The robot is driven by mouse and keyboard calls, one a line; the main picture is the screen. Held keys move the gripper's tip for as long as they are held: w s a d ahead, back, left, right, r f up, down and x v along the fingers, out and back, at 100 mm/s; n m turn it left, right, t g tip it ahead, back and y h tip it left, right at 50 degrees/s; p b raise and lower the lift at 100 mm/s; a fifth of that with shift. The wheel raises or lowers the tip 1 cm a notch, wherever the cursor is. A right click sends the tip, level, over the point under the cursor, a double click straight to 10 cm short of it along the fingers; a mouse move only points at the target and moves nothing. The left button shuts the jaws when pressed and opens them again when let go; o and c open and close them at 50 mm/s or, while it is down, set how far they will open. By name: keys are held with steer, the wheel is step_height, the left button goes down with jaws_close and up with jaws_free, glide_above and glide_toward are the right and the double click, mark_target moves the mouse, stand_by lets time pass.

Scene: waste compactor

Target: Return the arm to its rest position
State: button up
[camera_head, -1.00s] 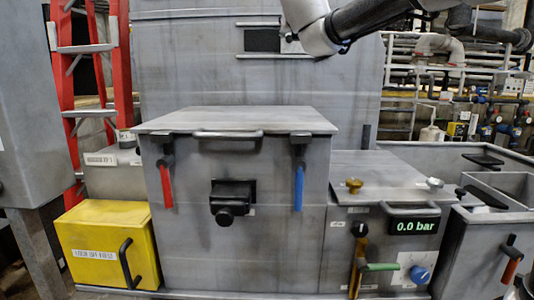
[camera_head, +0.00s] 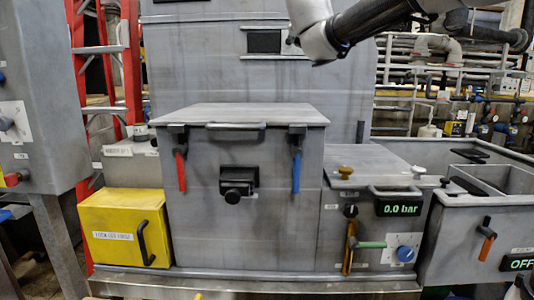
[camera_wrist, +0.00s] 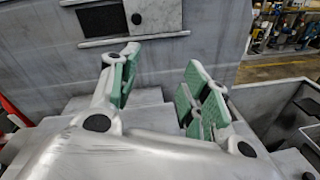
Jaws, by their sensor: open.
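My gripper (camera_wrist: 158,95) shows in the wrist view with its two green-padded fingers spread apart and nothing between them. Behind it in that view are the grey compactor wall and a grey top surface. In the head view my arm reaches in from the upper right, above the compactor (camera_head: 240,235), in front of its tall back panel. The gripper itself is not in the head view. The compactor's lid is down, with a red lever (camera_head: 181,171) and a blue lever (camera_head: 296,172) hanging at its front.
A yellow box (camera_head: 120,240) stands at the left, before a red ladder (camera_head: 131,60). A control box (camera_head: 375,225) at the right reads 0.0 bar. Further right, a grey bin (camera_head: 455,240) has a display reading OFF. A grey cabinet (camera_head: 40,90) stands at the far left.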

steer(key=s+d+f+m+g+h, duration=0.1)
steer(key=s+d+f+m+g, duration=0.3)
steer(key=s+d+f+m, duration=0.45)
steer(key=s+d+f+m+g+h, duration=0.1)
steer(key=s+d+f+m+g, duration=0.4)
steer(key=d+f+m, duration=0.6)
steer(key=s+d+f+m+g, duration=0.1)
steer(key=s+f, duration=0.2)
steer(key=s+d+f+m+g, duration=0.1)
steer(key=s+f, duration=0.2)
steer(key=s, duration=0.1)
steer(key=s+d+f+m+g+y, duration=0.1)
steer(key=s+f, duration=0.2)
steer(key=s, duration=0.1)
steer(key=shift+s+m, duration=0.1)
steer(key=shift+m, duration=0.25)
steer(key=s+d+f+m+y, duration=0.1)
steer(key=s+f+m, duration=0.2)
steer(key=s, duration=0.5)
steer(key=s+d+f+m+y, duration=0.1)
steer(key=s+f+m+y, duration=0.1)
steer(key=s, duration=0.6)
steer(key=shift+d+f+m+g, duration=0.3)
steer(key=shift+d+f+m, duration=0.15)
steer(key=shift+m, duration=0.55)
steer(key=shift+c, duration=0.5)
